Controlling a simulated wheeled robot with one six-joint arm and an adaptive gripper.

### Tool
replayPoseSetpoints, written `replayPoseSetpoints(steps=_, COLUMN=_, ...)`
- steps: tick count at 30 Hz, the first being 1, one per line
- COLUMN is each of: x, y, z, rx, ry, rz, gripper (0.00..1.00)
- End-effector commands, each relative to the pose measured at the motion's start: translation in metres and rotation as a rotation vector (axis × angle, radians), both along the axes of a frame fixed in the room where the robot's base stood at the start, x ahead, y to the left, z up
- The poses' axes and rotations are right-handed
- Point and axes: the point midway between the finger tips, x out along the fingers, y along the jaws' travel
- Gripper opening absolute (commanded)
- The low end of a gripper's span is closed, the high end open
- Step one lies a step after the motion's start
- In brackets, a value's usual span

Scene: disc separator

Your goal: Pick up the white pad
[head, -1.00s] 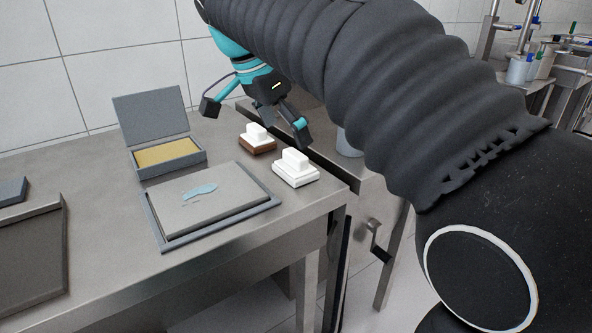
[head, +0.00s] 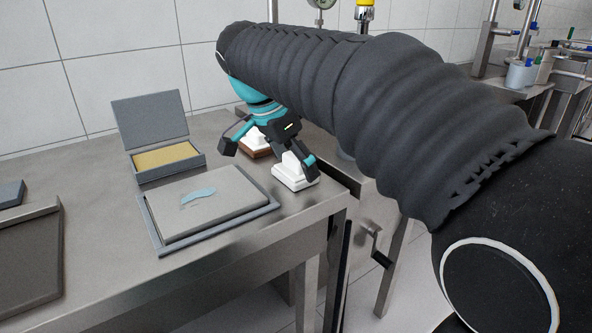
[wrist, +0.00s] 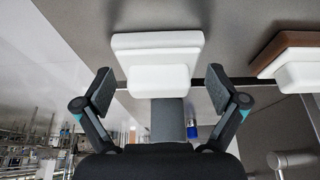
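The white pad (head: 293,182) is a white block with a white grip on top, near the right end of the metal table in the head view. In the wrist view the white pad (wrist: 158,46) is straight ahead, its grip toward me. My gripper (head: 269,159) is open and pointing down over it, hiding part of its grip. In the wrist view the fingers of my gripper (wrist: 160,88) are to the left and right of the grip, with gaps on both sides. I cannot tell how far the fingertips are from the pad.
A brown pad (head: 259,153) with a white grip stands close behind the white one. A grey plate with a blue smear (head: 215,205) lies to the left. An open grey box (head: 150,110) with a yellow inside stands behind it. The table edge is close at the right.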

Motion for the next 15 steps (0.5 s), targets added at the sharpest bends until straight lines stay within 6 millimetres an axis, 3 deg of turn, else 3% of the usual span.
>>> replayPoseSetpoints(steps=1, x=0.0000, y=0.0000, z=0.0001, rx=0.000, ry=0.000, rz=0.000, gripper=0.75)
replayPoseSetpoints(steps=4, x=-0.0001, y=0.0001, z=0.0001, rx=0.000, ry=0.000, rz=0.000, gripper=0.50)
replayPoseSetpoints(steps=5, x=-0.0001, y=0.0001, z=0.0001, rx=0.000, ry=0.000, rz=0.000, gripper=0.48)
replayPoseSetpoints(steps=15, x=0.0000, y=0.0001, z=0.0022, rx=0.000, ry=0.000, rz=0.000, gripper=0.48)
